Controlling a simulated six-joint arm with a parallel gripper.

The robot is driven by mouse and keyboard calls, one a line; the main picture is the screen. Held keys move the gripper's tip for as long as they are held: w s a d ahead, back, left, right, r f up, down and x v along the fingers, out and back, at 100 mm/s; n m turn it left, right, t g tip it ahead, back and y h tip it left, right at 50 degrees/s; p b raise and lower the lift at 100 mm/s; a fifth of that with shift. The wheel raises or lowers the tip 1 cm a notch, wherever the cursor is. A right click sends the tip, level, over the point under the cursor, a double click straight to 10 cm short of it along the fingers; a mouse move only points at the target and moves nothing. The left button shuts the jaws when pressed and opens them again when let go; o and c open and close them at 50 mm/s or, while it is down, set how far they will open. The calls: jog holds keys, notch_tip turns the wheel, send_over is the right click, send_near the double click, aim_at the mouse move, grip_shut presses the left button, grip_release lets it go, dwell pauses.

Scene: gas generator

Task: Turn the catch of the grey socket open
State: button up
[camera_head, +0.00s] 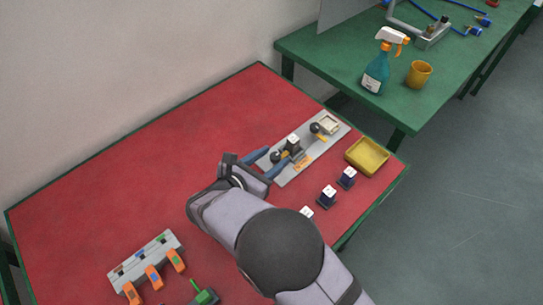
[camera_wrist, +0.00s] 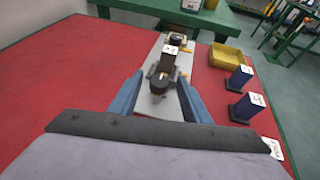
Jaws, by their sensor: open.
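A grey plate (camera_head: 294,174) on the red table carries a row of fittings; it also shows in the wrist view (camera_wrist: 150,105). At its near end is a grey socket (camera_wrist: 153,77) with a dark round knob (camera_head: 276,157) and a small yellow catch (camera_head: 285,154). A dark block with a white top (camera_head: 293,139) stands just beyond the knob. My gripper (camera_head: 279,155) is open, its blue fingers reaching over the plate's near end. In the wrist view the fingers (camera_wrist: 160,84) lie either side of the knob, with nothing between them gripped. Whether they touch it is unclear.
A second dark knob (camera_head: 316,128) with a yellow lever sits farther along the plate. A yellow tray (camera_head: 366,157) and dark blue blocks (camera_head: 328,194) stand to the right. A grey rack with orange pieces (camera_head: 153,276) is at lower left. The table's back left is clear.

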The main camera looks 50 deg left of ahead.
jog(key=shift+w, duration=0.1)
jog(key=c, duration=1)
jog(key=shift+c, duration=0.2)
jog(key=shift+a+f+m+h, duration=0.1)
jog(key=shift+m+h, duration=0.2)
jog(key=shift+h, duration=0.1)
jog(key=shift+a+f+m+h+b, duration=0.1)
jog(key=shift+a+m+h+b, duration=0.1)
jog(key=shift+m+h+b, duration=1)
jog(key=shift+m+h, duration=0.3)
jog(key=shift+h, duration=0.2)
jog(key=shift+a+m+g+h+b, duration=0.2)
jog(key=shift+m+g+h+b, duration=0.1)
jog(key=shift+m+h+b, duration=1)
jog(key=shift+r, duration=0.2)
jog(key=o, duration=1)
